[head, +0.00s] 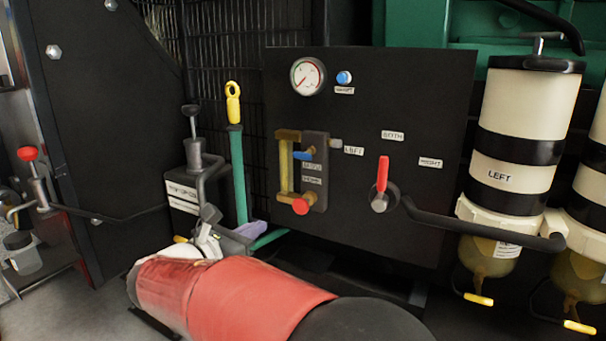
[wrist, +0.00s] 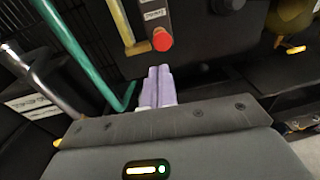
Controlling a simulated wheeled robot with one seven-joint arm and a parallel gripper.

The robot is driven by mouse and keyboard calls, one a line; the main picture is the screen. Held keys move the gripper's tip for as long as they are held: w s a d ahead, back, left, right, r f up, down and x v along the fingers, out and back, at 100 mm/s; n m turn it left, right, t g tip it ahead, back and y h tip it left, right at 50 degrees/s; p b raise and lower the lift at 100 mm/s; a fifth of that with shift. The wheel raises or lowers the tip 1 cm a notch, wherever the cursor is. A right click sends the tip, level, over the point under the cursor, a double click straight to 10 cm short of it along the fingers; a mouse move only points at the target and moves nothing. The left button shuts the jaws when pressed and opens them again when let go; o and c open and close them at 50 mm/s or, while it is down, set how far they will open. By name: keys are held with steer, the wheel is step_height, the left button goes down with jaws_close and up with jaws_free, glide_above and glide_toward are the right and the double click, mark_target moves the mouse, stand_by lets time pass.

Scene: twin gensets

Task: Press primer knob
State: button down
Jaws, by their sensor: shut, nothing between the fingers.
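A round red knob (head: 300,205) sits at the bottom of a small block on the black panel, under a blue-handled lever. Small labels beside them are too blurred to read surely, so I cannot tell whether this is the primer knob. A black-topped plunger (head: 192,111) also stands on a grey pump body to the left. My gripper (head: 250,229) is low in front of the panel, left of and below the red knob. In the wrist view its lilac fingers (wrist: 160,72) are together and empty, pointing towards the red knob (wrist: 162,41), with a gap visible between.
A green pole with a yellow top (head: 233,103) stands just left of the panel. A yellowish sight tube (head: 283,165) is beside the block. A red selector lever (head: 382,173), a gauge (head: 308,76) and a black pipe are on the panel. White filter canisters (head: 520,112) hang at right.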

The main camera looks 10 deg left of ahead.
mark_target(299, 208)
stand_by(0.3)
steer(key=s+f+t+b, duration=0.1)
steer(key=f+b, duration=0.1)
steer(key=b, duration=0.3)
steer(key=s+d+f+n+t+b, duration=0.1)
steer(key=s+f+t+b, duration=0.1)
steer(key=b, duration=0.4)
steer(key=shift+y, duration=0.4)
steer(key=shift+w+d, duration=0.1)
steer(key=b+x, duration=0.1)
steer(key=x, duration=1.3)
